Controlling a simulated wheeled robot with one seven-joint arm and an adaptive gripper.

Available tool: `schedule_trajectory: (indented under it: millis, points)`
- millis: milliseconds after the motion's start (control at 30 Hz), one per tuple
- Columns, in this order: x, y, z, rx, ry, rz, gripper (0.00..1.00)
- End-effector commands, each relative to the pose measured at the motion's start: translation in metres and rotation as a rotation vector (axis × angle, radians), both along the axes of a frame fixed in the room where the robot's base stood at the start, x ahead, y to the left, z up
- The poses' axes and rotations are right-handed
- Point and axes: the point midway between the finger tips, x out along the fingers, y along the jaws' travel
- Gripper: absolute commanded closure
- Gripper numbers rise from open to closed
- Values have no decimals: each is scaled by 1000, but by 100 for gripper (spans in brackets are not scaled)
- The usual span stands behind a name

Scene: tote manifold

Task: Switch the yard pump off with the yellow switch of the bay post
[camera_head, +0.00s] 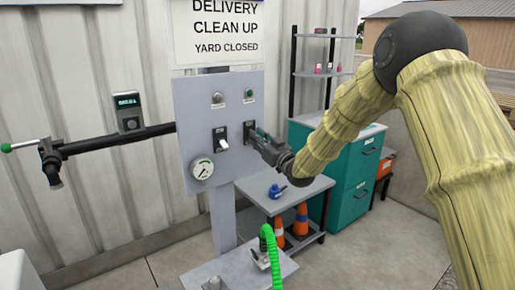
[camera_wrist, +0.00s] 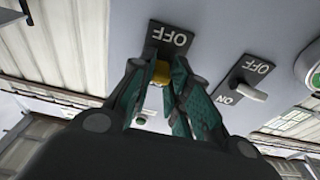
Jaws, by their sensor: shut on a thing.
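The bay post carries a grey panel (camera_head: 190,85) with two switches. The yellow switch (camera_wrist: 161,72) shows in the wrist view between the fingertips of my gripper (camera_wrist: 160,80), below a dark plate (camera_wrist: 170,38) marked OFF. My gripper is shut on it. In the head view my gripper (camera_head: 254,136) reaches the panel's right side and hides the yellow switch. The other switch, with a white lever (camera_head: 222,144), is left of it on a plate marked ON and OFF. It also shows in the wrist view (camera_wrist: 248,91). The fingers hide the yellow switch's lower plate.
A round gauge (camera_head: 202,169) is low on the panel; a grey lamp (camera_head: 217,98) and a green lamp (camera_head: 249,93) sit above the switches. A dark pipe (camera_head: 110,141) extends left. A grey cart (camera_head: 310,188) and teal drawers (camera_head: 362,170) stand behind, with a green hose (camera_head: 270,245) in front.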

Motion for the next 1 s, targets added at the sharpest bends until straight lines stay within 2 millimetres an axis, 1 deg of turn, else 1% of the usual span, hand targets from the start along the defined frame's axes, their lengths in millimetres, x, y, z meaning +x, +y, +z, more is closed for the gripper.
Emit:
schedule_trajectory:
  millis: [33,300,600,1000]
  points:
    - [1,-1,-9,19,-22,-3,100]
    - [2,-1,-14,102,-136,-1,100]
    - [3,1,-15,167,-227,-2,100]
    - [4,1,-14,195,-268,-2,100]
